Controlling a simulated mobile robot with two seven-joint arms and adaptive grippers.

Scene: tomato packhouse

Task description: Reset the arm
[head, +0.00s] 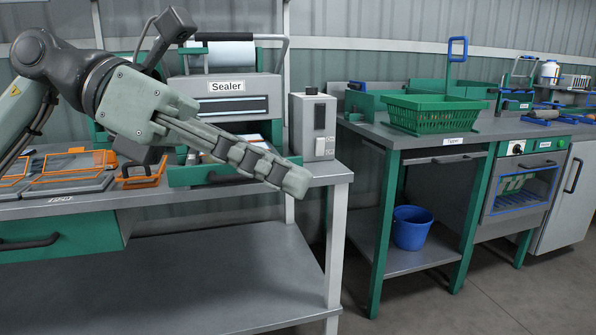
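My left arm comes in from the left, above the bench with the sealer. My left gripper (292,175) points right and down, with its fingers stretched in front of the sealer (226,86) and past the bench's right part. The fingers overlap along the line of sight, so the gap between them is hidden. No object shows at the fingertips. My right arm and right gripper are out of the frame.
A grey control box (312,127) stands just behind the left fingertips. Framed trays (66,172) lie on the bench (200,194) at left. A green basket (433,115) sits on the right bench, with a blue bucket (411,228) on the shelf below. Floor between the benches is clear.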

